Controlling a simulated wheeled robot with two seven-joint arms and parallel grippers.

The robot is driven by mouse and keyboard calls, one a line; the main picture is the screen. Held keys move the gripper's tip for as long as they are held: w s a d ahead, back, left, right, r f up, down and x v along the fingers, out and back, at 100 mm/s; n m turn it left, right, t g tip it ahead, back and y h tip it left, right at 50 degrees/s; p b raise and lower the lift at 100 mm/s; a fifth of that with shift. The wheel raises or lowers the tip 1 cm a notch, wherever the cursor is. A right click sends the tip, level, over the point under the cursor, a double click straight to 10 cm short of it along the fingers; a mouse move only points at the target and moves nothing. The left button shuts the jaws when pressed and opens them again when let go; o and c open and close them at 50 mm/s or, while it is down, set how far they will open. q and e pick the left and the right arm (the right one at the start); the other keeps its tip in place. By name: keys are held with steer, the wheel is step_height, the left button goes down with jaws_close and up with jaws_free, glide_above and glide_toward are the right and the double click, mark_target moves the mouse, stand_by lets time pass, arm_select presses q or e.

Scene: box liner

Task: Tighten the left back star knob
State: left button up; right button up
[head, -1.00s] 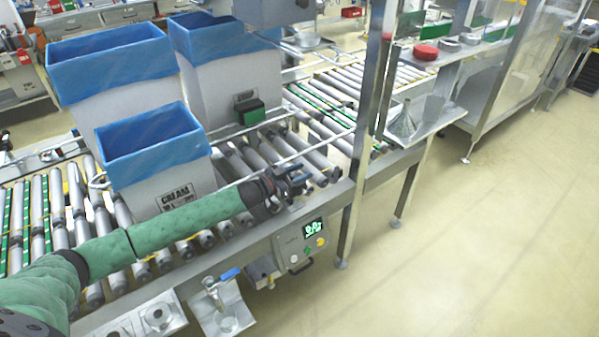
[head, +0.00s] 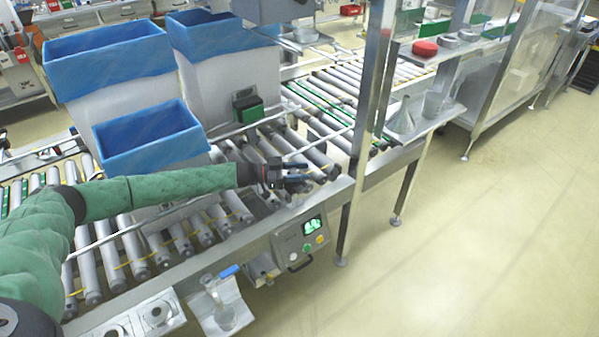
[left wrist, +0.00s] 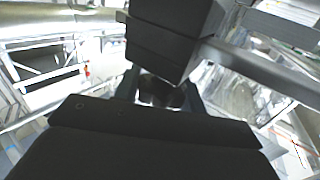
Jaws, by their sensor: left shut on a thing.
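My left gripper (head: 303,177) is at the near side rail of the roller conveyor, to the right of the front lined box and above the control box. In the left wrist view its dark fingers (left wrist: 160,88) are close around a small dark rounded thing (left wrist: 158,93), which looks like the star knob. The knob's lobes cannot be made out there. In the head view the gripper covers the knob, so how tight it sits cannot be told. My right gripper is in neither view.
Three boxes with blue liners stand on the conveyor: a small front one (head: 150,145), a tall one at back left (head: 110,65) and another behind (head: 215,80). A control box (head: 301,243) hangs below the rail. A steel post (head: 362,130) rises to the right.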

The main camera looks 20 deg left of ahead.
arm_select(q)
steer(key=shift+m+g, duration=0.6)
steer(key=shift+g, duration=0.3)
steer(key=shift+s+m+g+h, duration=0.1)
steer(key=shift+m+g+h, duration=0.2)
steer(key=shift+g, duration=0.2)
steer(key=shift+r, duration=0.1)
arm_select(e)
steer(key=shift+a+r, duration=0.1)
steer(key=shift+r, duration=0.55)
arm_select(q)
steer(key=o, duration=1)
steer(key=shift+c, duration=0.2)
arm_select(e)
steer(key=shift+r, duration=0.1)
arm_select(q)
steer(key=shift+b, duration=0.35)
